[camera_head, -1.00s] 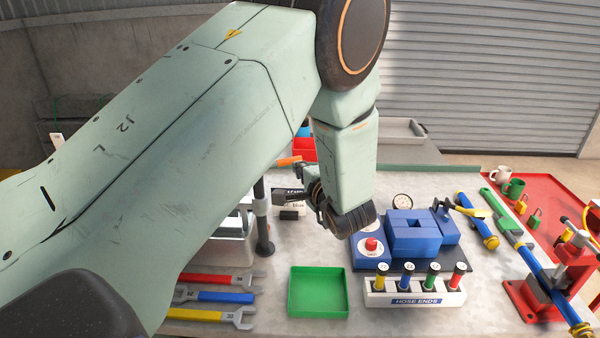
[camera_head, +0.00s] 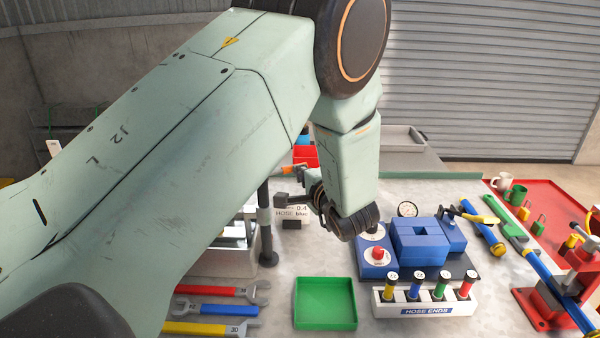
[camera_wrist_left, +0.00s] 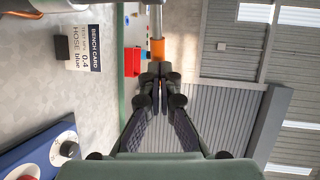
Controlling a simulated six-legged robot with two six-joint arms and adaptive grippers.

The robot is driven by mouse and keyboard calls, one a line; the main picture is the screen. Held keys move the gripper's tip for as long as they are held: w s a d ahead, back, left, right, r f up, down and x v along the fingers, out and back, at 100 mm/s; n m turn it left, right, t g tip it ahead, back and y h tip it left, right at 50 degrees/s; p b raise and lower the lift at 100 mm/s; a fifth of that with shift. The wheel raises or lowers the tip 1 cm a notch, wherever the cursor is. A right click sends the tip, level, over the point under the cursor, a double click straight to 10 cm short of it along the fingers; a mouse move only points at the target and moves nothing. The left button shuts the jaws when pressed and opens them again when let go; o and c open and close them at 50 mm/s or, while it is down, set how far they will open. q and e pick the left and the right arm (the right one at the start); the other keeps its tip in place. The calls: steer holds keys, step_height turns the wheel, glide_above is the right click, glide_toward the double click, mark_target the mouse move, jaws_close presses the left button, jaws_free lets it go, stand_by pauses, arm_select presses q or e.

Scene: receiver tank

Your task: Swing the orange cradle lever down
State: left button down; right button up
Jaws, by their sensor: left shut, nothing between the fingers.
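An orange sleeve (camera_wrist_left: 157,48) on a grey rod, apparently the cradle lever, stands just beyond my left fingertips in the left wrist view. In the head view an orange piece (camera_head: 293,172) shows behind my left gripper, partly hidden by my arm. My left gripper (camera_head: 281,198) is shut and empty, its dark fingers pointing left over the bench. In the wrist view its closed fingertips (camera_wrist_left: 160,70) appear close to the sleeve; I cannot tell whether they touch it. The cradle itself is mostly hidden behind my left arm. My right gripper is not in view.
A blue panel (camera_head: 415,242) with a red button, a hose-ends rack (camera_head: 425,310), a green tray (camera_head: 325,302) and several wrenches (camera_head: 215,309) occupy the bench front. A red bin (camera_wrist_left: 133,61) stands behind.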

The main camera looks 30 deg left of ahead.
arm_select(q)
steer(key=w+a+p, duration=0.2)
steer(key=w+p, duration=0.1)
steer(key=shift+a, duration=0.3)
steer(key=shift+w+f, duration=0.1)
